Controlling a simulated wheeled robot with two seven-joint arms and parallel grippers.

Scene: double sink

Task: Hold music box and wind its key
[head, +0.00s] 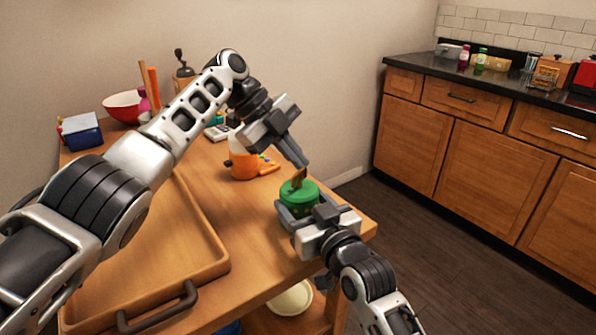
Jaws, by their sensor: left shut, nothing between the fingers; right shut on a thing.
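The music box (296,196) is a round green box near the right edge of the wooden table. A brown key (299,177) stands up from its top. My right gripper (298,212) comes in from the lower right and is shut on the music box, its fingers around the sides. The gripper hides the near lower part of the box. My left gripper (303,163) is shut and empty, pointing down with its fingertips just above the key. I cannot tell whether the tips touch the key.
A wooden tray (215,262) with dark handles covers the table's left front. An orange-based container (243,166) stands behind the music box. A red bowl (122,106), a blue box (82,131) and a grinder (183,68) are farther back. The floor right of the table is clear.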

